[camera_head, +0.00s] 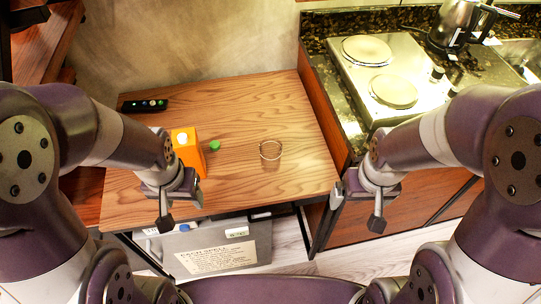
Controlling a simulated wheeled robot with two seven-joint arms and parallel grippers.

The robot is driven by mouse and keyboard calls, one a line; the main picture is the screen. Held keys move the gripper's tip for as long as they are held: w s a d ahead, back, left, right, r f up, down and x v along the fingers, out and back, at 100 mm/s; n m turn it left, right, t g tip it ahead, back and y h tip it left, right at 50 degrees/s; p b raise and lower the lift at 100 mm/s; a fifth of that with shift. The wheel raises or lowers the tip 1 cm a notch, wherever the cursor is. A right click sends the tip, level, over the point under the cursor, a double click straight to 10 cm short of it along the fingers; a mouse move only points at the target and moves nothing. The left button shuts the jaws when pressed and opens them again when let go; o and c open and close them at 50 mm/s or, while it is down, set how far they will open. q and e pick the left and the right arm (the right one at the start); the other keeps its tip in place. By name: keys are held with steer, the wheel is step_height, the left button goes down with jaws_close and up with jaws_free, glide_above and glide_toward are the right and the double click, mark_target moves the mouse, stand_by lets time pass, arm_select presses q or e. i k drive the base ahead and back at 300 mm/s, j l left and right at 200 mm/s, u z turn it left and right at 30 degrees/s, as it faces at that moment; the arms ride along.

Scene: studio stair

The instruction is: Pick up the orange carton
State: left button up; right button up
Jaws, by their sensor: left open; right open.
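The orange carton (188,150) stands upright on the left part of the wooden table (250,100). It has a white cap on top. My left gripper (182,212) is open in front of the carton, nearer to me, and its wrist hides the carton's lower left part. I cannot tell whether they touch; nothing shows between the fingers. My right gripper (357,208) is open and empty, beyond the table's right front corner.
A green object (214,146) lies right of the carton. A clear glass (270,150) stands further right. A black remote (144,106) lies at the back left. A counter with a hob (380,70) and kettle (456,24) is at right. A grey bin (215,245) stands below the table.

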mark_target(185, 143)
steer(key=i+l+u, duration=0.2)
steer(key=u, duration=0.2)
steer(key=i+l+u, duration=0.1)
steer(key=l+u, duration=0.25)
steer(key=i+l+u, duration=0.15)
steer(key=u, duration=0.25)
